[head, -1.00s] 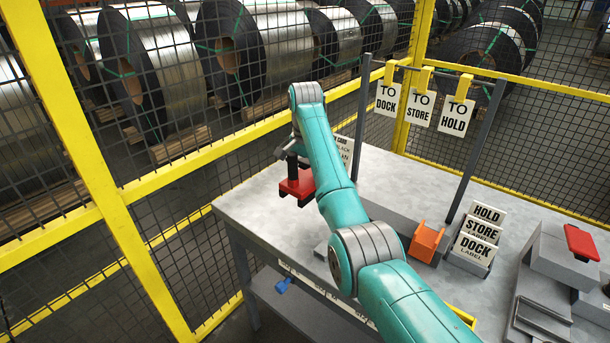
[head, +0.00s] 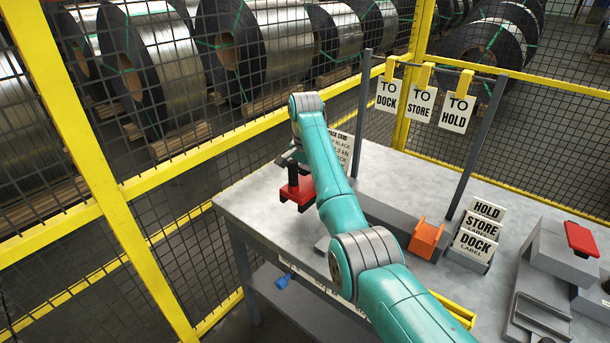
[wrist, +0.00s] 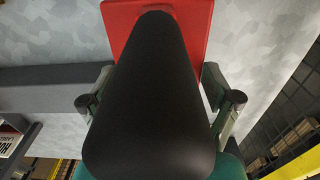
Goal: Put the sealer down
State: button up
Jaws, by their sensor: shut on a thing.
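The sealer has a red base (head: 298,193) and a thick black handle (wrist: 150,100). My gripper (wrist: 160,101) is shut on the handle, with one finger on each side of it in the wrist view. In the head view my gripper (head: 291,161) holds the sealer over the left part of the grey bench top (head: 250,205), beside my teal arm. The red base is at the lower end. I cannot tell whether it touches the bench. In the wrist view the handle hides most of the base (wrist: 195,25).
A printed card (head: 342,146) stands behind my arm. Hanging signs (head: 421,104), an orange holder (head: 427,240), label cards (head: 480,228) and a red-topped grey unit (head: 580,240) are to the right. A yellow mesh fence (head: 160,190) stands beyond.

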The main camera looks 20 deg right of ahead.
jog(key=shift+f, duration=2.15)
jog(key=shift+f, duration=0.25)
jog(key=o, duration=1.6)
jog(key=shift+c, duration=0.2)
jog(key=shift+f, duration=0.2)
jog(key=shift+r, duration=3.9)
